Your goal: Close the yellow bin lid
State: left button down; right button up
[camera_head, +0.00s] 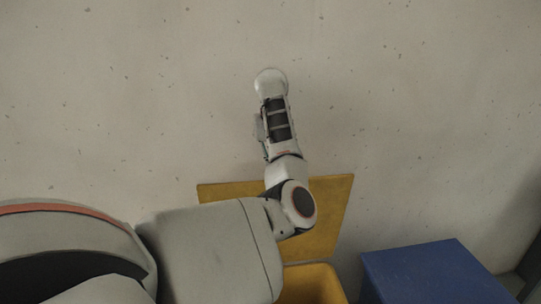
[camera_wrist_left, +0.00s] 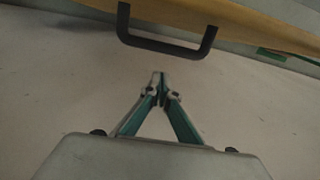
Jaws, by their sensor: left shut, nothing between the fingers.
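The yellow bin (camera_head: 312,283) is at the bottom of the head view, partly hidden by my left arm. Its yellow lid (camera_head: 330,205) stands open behind it, raised toward the pale wall. My left arm reaches across the lid, and its gripper fingers cannot be made out in that view. In the left wrist view my left gripper (camera_wrist_left: 161,78) is shut and empty, its fingertips together. A black handle (camera_wrist_left: 165,45) on a yellow panel (camera_wrist_left: 235,17), which looks like the lid, is ahead of the fingertips, with a visible gap between. My right gripper is not in view.
A blue bin (camera_head: 425,270) with its top closed stands to the right of the yellow bin. A pale speckled wall (camera_head: 130,100) fills the background. A green patch (camera_wrist_left: 271,54) shows at the right in the left wrist view.

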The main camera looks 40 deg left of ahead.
pick_arm(q)
jog(key=shift+s+d+f+p, duration=0.1)
jog(key=shift+s+d+p, duration=0.2)
jog(key=shift+s+d, duration=0.6)
